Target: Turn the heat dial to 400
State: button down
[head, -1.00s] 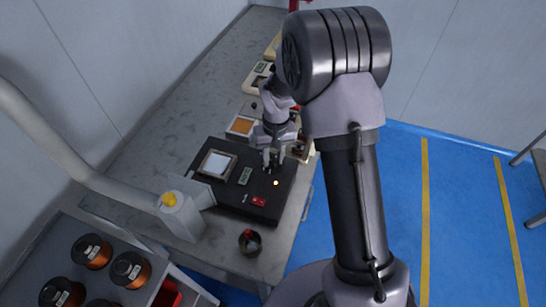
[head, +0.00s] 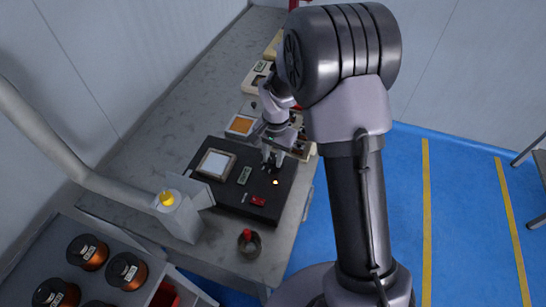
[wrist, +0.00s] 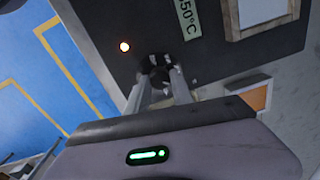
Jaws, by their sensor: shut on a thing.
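The black heater unit (head: 225,197) lies on the grey bench, with a framed pale plate (head: 215,164) on its top. The small heat dial (wrist: 158,72) is dark and sits on the black panel in the wrist view. My gripper (head: 271,163) is shut on it from above, and its two fingers hide part of the dial. A pale green display (wrist: 188,17) beside it reads "50°C" at its visible end; the leading digit is cut off. The display also shows in the head view (head: 244,175), too small to read.
A red switch (head: 258,200) is near the front edge. Copper spools (head: 88,252) are lower left.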

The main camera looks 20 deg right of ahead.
aim_at(275, 161)
jog(key=shift+m, duration=0.4)
jog(key=c, duration=1.1)
grip_release()
notch_tip(275, 161, up, 18)
jog(key=p, duration=0.5)
jog(key=shift+s+d+f+p, duration=0.25)
jog(key=shift+s+d+p, duration=0.05)
jog(key=shift+p, duration=0.1)
